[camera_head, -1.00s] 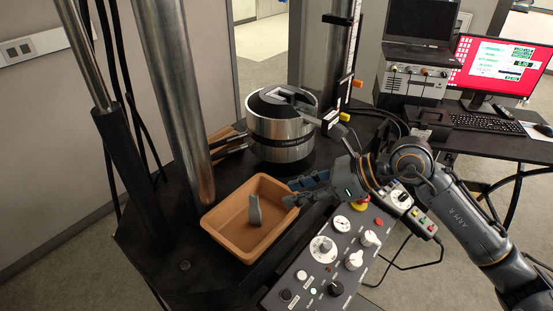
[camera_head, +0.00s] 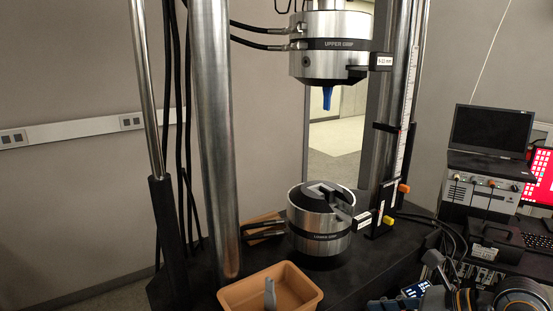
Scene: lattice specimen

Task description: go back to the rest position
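The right gripper (camera_head: 412,288) is at the bottom right edge of the view, partly cut off by the frame. Its fingers look spread apart, with nothing seen between them. It is to the right of the tan tray (camera_head: 310,297) and apart from it. A grey upright piece (camera_head: 269,292) stands in the tray. The upper grip (camera_head: 325,62) of the test machine holds a blue piece (camera_head: 327,98) hanging down. The lower grip (camera_head: 318,236) stands below it with a gap between. My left gripper is out of view.
A thick steel column (camera_head: 213,150) stands to the left of the grips. A dark frame post with a scale (camera_head: 388,130) stands to the right. An electronics unit (camera_head: 487,190) with a dark screen (camera_head: 491,128) is at the right. Wooden-handled tools (camera_head: 262,232) lie behind the tray.

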